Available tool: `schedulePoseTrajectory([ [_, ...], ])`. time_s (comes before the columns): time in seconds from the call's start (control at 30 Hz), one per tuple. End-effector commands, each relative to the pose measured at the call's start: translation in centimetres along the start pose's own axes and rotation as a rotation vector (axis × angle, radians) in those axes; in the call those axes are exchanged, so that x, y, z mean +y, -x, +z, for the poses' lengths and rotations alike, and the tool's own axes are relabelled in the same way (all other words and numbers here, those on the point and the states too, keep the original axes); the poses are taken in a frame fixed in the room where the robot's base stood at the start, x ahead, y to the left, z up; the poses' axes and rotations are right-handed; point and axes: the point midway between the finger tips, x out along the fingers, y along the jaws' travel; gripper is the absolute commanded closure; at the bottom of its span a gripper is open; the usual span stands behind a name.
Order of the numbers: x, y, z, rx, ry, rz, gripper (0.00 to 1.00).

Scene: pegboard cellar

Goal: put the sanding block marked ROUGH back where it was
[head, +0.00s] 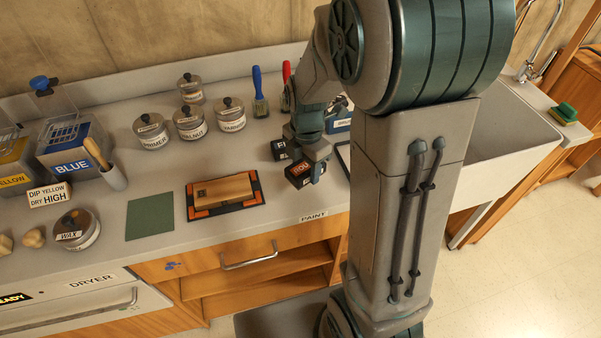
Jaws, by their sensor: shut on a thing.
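A dark sanding block with a red label (299,173), its visible letters reading "ROU", is at my gripper (312,158) near the back middle of the counter. My gripper is shut on this block from above. The rest of its label is hidden by the gripper. I cannot tell whether the block touches the counter. A second dark block with a white label starting "FI" (281,150) stands just behind and left of it.
A wooden board in an orange-cornered tray (253,188) and a green sheet (150,216) lie left of the gripper. Lidded jars (190,122) and a blue brush (260,95) stand behind. My arm hides part of the counter; the sink (510,125) is at right.

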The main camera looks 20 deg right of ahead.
Motion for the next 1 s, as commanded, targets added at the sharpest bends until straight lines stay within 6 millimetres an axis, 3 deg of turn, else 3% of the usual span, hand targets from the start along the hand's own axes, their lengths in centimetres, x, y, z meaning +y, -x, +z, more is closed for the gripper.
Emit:
schedulePoseTrajectory([
  [0.17,1.4,-0.8,-0.3,0.000,-0.003,0.001,0.72],
  [0.53,1.5,-4.7,-0.3,0.000,-0.003,-0.001,0.72],
  [0.97,1.5,-5.4,-0.3,-0.001,-0.004,0.002,0.72],
  [1.0,1.5,-5.3,-0.3,-0.001,-0.004,0.002,0.45],
])
